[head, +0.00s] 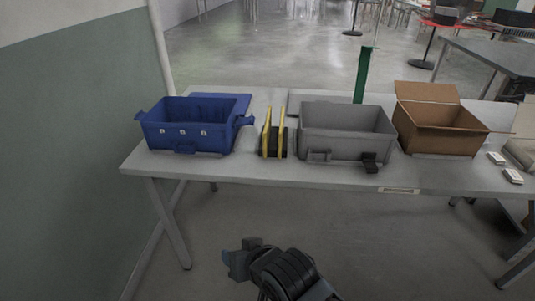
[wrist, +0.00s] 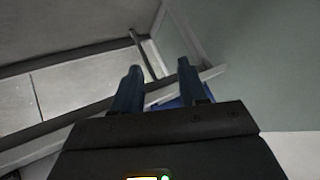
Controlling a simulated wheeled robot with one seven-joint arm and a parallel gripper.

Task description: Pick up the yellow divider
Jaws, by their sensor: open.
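The yellow divider (head: 267,132) stands upright on the table between the blue bin and the grey bin in the head view. It shows as two yellow upright panels with a dark part between them near the base. My gripper (head: 235,263) is low in front of the table in the head view, well apart from the divider. In the wrist view my gripper (wrist: 158,80) shows its two fingers spread apart with nothing between them. The divider does not show clearly in the wrist view.
On the table (head: 240,172) stand a blue bin (head: 185,140) at left, a grey bin (head: 340,146) and an open cardboard box (head: 436,139) at right. A green post (head: 363,75) rises behind the grey bin. A wall (head: 70,150) borders the left side.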

